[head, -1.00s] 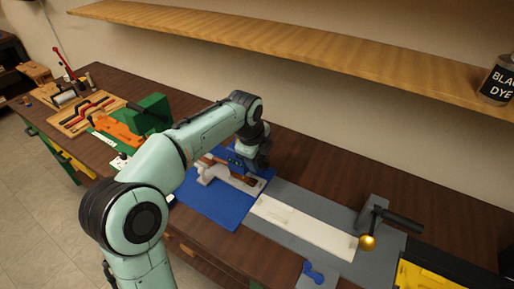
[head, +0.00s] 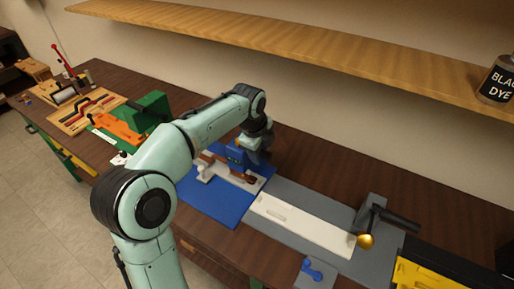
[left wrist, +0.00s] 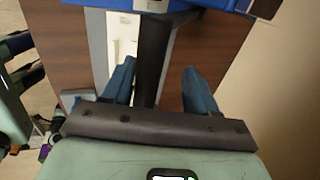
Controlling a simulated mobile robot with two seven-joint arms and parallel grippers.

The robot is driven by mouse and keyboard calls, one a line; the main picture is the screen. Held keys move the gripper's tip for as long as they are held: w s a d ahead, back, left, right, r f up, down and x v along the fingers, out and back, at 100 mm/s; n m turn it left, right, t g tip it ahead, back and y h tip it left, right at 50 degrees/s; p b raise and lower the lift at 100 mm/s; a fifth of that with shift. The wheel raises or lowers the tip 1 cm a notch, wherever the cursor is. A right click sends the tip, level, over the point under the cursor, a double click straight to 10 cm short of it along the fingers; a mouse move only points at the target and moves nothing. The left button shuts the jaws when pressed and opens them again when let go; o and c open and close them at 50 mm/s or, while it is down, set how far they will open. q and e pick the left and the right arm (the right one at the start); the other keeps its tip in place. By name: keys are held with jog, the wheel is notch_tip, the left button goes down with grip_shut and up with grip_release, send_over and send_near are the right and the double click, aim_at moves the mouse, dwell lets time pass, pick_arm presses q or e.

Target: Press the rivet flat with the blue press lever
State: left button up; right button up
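The blue press (head: 232,156) stands at the back of a blue base plate (head: 215,203) on the workbench. My left gripper (head: 256,157) is at its right side, with the fingers hard to make out. The left wrist view shows these fingers (left wrist: 160,85) apart, with a dark bar (left wrist: 153,45), apparently the lever's handle, between them and nearer the left finger. I see no clear grip on it. The blue press body (left wrist: 190,5) crosses the top of that view. I cannot make out the rivet. Dark and teal parts at that view's left edge may be my right gripper.
A cream strip (head: 300,224) lies on a grey plate right of the press. A dark-handled tool with a brass ball (head: 366,241) stands beyond it. A green and orange device (head: 125,125) and a tool board (head: 88,115) stand left. A wooden shelf (head: 290,40) hangs above.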

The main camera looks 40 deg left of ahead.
pick_arm(q)
jog(key=shift+w+r, duration=0.1)
jog(key=shift+r, duration=0.1)
dwell(0.3)
jog(key=shift+p+v, duration=0.3)
jog(key=shift+v, duration=2.6)
